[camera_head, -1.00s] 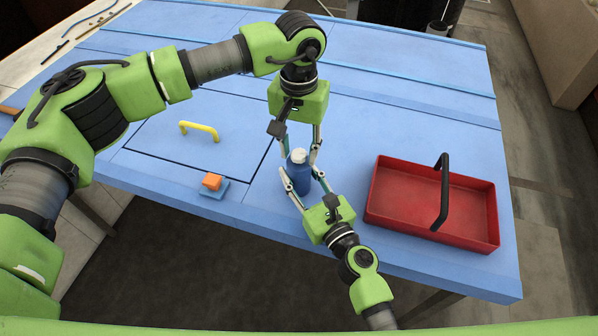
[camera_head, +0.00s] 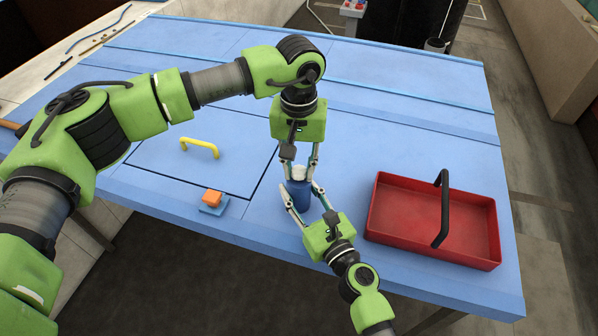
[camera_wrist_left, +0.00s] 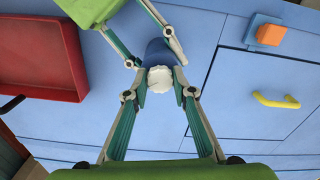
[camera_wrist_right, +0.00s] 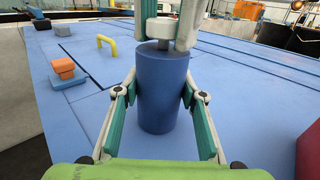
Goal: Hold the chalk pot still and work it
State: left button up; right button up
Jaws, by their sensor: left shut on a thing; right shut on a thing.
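The chalk pot is a blue cylinder (camera_head: 299,194) with a white lid (camera_head: 298,173), upright near the table's front edge. My left gripper (camera_head: 300,171) comes down from above and is shut on the white lid. In the left wrist view the lid (camera_wrist_left: 160,79) sits between its fingertips, with the blue body (camera_wrist_left: 157,50) beyond. My right gripper (camera_head: 301,195) comes from the front and is shut on the blue body. In the right wrist view the body (camera_wrist_right: 160,95) stands between its pads, and the lid (camera_wrist_right: 160,29) is partly hidden by the left fingers.
A red tray (camera_head: 385,235) with a black handle (camera_head: 443,208) is to the right of the pot. An orange block (camera_head: 212,197) on a blue base and a yellow handle (camera_head: 199,147) on a panel lie to the left. The blue table (camera_head: 400,150) is clear behind the tray.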

pick_arm(q)
jog(key=n, duration=0.3)
jog(key=shift+n, duration=0.4)
jog(key=n, duration=0.4)
jog(key=o, duration=0.7)
jog(key=shift+c, duration=0.2)
jog(key=m, duration=1)
